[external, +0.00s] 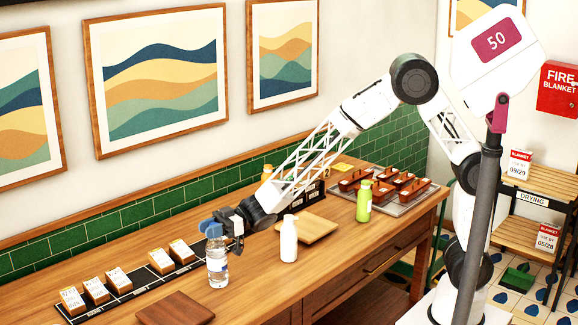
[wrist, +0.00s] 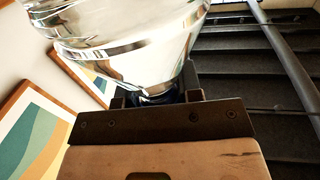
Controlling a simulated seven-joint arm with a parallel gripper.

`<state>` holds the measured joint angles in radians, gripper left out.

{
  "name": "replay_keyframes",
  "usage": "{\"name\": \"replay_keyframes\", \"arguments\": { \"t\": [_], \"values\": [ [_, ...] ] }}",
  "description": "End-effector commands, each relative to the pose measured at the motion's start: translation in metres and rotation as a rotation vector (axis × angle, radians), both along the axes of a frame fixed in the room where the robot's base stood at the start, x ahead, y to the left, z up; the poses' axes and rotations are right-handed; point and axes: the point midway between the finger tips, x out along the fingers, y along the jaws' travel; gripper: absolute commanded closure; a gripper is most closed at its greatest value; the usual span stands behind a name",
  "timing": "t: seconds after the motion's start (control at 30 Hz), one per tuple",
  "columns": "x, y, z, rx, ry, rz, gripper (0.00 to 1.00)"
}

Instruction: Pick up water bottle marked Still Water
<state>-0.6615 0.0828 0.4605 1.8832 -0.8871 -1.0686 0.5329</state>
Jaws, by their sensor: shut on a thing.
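A clear water bottle (external: 217,265) with a blue cap and a pale label stands upright near the front left of the wooden counter in the external view. The label is too small to read. My gripper (external: 235,226) is shut on the bottle near its upper part, reaching in from the right. I cannot tell whether the base touches the counter. In the wrist view, the clear bottle (wrist: 135,45) fills the top of the picture, and the dark gripper parts lie just below it.
A white bottle (external: 288,240) stands close to the right of my gripper, by a wooden board (external: 308,229). A green bottle (external: 364,203) and a tray (external: 418,197) of loaf tins are farther right. Labelled blocks (external: 117,281) line a dark strip at left. A brown board (external: 175,309) lies in front.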

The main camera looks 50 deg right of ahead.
Motion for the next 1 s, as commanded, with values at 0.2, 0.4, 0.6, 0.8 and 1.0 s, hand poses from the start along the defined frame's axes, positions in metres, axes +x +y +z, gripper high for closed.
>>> {"name": "replay_keyframes", "arguments": {
  "t": [0.2,0.4,0.6,0.8,1.0],
  "values": [
    [0.0,0.0,0.0,0.0,0.0,0.0,1.0],
    [0.0,0.0,0.001,0.001,-0.001,0.0,1.0],
    [0.0,0.0,0.004,0.002,-0.001,0.0,1.0],
    [0.0,0.0,0.016,0.002,-0.002,0.0,1.0],
    [0.0,0.0,0.031,0.003,-0.001,0.001,1.0]
  ]
}}
